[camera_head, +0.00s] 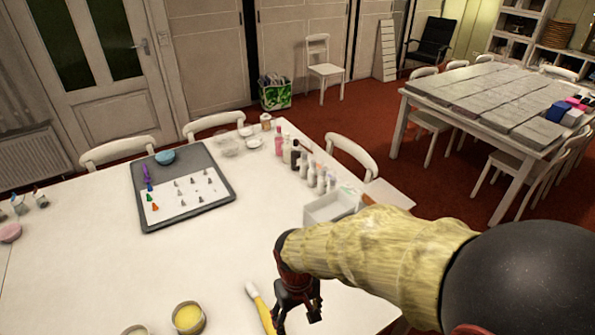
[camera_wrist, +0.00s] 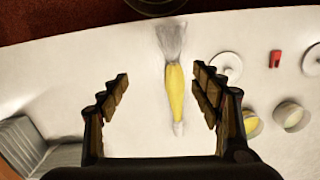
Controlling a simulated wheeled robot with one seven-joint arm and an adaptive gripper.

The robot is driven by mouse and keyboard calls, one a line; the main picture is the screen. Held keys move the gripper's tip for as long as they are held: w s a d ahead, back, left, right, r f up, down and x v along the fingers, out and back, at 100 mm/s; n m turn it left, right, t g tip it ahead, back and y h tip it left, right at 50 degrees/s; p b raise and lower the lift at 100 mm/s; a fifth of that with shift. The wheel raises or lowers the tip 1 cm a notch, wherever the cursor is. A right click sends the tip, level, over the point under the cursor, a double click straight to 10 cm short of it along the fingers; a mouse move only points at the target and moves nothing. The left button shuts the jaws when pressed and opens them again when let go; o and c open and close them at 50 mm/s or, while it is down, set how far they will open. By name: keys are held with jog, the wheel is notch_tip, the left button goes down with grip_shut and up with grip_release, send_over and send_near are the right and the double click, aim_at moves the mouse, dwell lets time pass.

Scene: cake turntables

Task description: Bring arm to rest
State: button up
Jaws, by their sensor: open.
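My gripper (camera_head: 297,306) is over the white table near its front right part. In the wrist view my gripper (camera_wrist: 161,90) is open, with its two fingers wide apart and nothing between them. A yellow-and-white tool (camera_head: 260,305) lies on the table just left of my gripper. In the wrist view this tool (camera_wrist: 175,85) lies beyond and between the fingers, with a pale grey wide end; the fingers do not touch it.
A grey tray (camera_head: 222,183) with small coloured pieces lies on the white table (camera_head: 90,260). Several bottles (camera_head: 295,152) and a white box (camera_head: 330,207) stand at the right edge. A yellow-filled bowl (camera_head: 188,318) is at the front. The table's middle is clear.

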jog(key=s+d+r+m+t, duration=0.2)
jog(key=s+d+r+t, duration=0.1)
jog(key=d+r, duration=0.6)
jog(key=s+d+r+m+t, duration=0.3)
jog(key=d+r, duration=0.6)
jog(key=r, duration=0.4)
jog(key=shift+s+d, duration=0.4)
jog(key=shift+s, duration=0.15)
jog(key=shift+r, duration=0.1)
jog(key=shift+c, duration=0.9)
